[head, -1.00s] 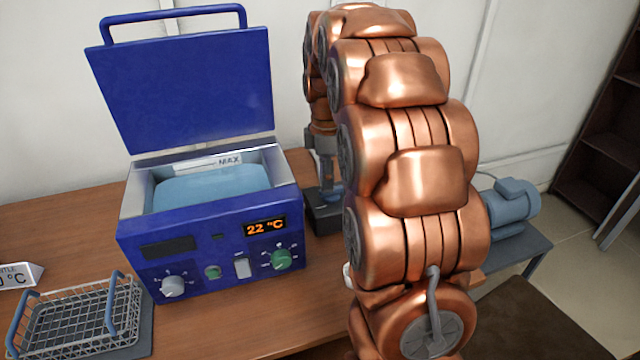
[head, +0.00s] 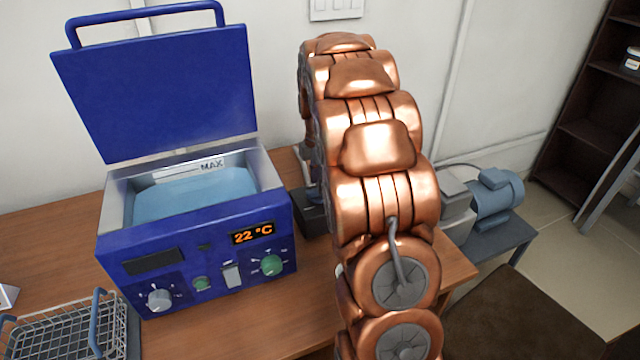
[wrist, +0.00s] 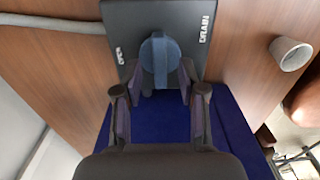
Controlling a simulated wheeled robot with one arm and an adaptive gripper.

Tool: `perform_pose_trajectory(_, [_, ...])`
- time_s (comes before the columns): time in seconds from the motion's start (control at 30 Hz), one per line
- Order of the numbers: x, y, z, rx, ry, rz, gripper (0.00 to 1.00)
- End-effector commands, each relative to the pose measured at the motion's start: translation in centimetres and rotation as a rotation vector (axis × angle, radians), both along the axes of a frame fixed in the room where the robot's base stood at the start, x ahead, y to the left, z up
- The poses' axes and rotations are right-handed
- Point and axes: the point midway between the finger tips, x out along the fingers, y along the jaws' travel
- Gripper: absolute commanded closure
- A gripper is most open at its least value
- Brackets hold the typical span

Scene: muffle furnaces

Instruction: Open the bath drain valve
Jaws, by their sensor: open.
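The blue water bath (head: 195,270) stands on the wooden table with its lid (head: 155,90) raised. It holds pale blue water, and its display reads 22 °C. A dark drain valve box (head: 311,213) sits at its right side, mostly hidden behind my arm. In the wrist view, the box's black plate (wrist: 118,20) reads DRAIN and OPEN. A round blue valve handle (wrist: 160,60) is on it. My gripper (wrist: 159,72) is open, with one finger on each side of the handle. I cannot tell whether the fingers touch it.
A wire basket (head: 70,328) with blue handles stands at the left on the table. A blue-grey pump (head: 495,198) sits on a low stand at the right. A white cup (wrist: 291,54) shows on the table in the wrist view. A dark shelf (head: 590,110) stands far right.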

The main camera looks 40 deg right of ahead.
Motion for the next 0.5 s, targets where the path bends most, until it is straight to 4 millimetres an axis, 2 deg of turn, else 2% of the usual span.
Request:
perform_pose_trajectory(0.2, [0.0, -0.1, -1.9, -0.002, 0.000, -0.001, 0.59])
perform_pose_trajectory(0.43, [0.0, -0.1, -2.0, -0.001, -0.001, -0.002, 0.59])
perform_pose_trajectory(0.5, [0.0, -0.1, -2.0, -0.001, -0.001, -0.003, 0.66])
